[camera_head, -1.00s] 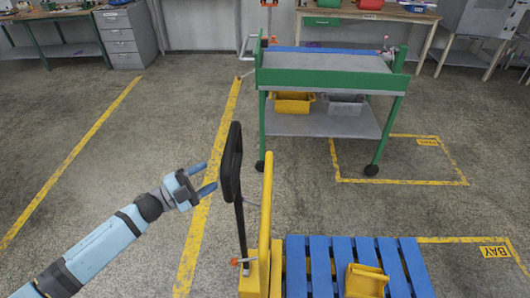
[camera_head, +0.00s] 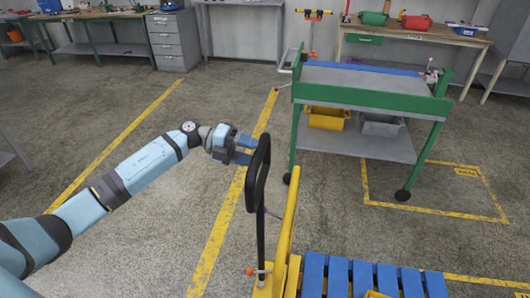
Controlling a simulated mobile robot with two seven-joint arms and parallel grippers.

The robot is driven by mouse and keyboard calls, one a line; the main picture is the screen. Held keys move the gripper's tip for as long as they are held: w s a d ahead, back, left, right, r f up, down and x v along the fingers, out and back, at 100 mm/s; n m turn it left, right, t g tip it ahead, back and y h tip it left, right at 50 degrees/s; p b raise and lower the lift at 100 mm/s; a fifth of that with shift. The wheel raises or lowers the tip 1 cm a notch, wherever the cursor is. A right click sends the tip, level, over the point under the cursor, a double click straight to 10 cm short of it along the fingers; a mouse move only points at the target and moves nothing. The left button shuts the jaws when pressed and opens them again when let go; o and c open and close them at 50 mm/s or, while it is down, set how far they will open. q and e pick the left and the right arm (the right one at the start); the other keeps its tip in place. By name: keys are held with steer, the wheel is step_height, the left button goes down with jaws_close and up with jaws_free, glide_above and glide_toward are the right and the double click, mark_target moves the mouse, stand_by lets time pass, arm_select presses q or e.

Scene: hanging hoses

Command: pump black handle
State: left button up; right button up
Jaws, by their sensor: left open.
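The black handle (camera_head: 257,178) is a tall loop on a thin black shaft, standing nearly upright at the middle of the head view. Its shaft rises from the yellow base of a pallet jack (camera_head: 268,283), beside a yellow upright bar (camera_head: 287,228). My left gripper (camera_head: 252,150) is open, its blue fingers pointing right at the top of the handle loop. The fingertips are at or very close to the loop's upper left side; I cannot tell whether they touch it. My right gripper is not in view.
A blue pallet (camera_head: 338,278) lies right of the yellow base. A green cart (camera_head: 370,92) with yellow and grey bins stands behind. Workbenches and a grey drawer cabinet (camera_head: 173,41) line the back. The floor left of the handle is clear.

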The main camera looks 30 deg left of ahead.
arm_select(q)
steer(key=x, duration=0.4)
steer(key=shift+w+d+f+p, duration=0.1)
steer(key=shift+w+d+p, duration=0.05)
steer(key=shift+d+p, duration=0.2)
steer(key=shift+a, duration=0.1)
jaws_close()
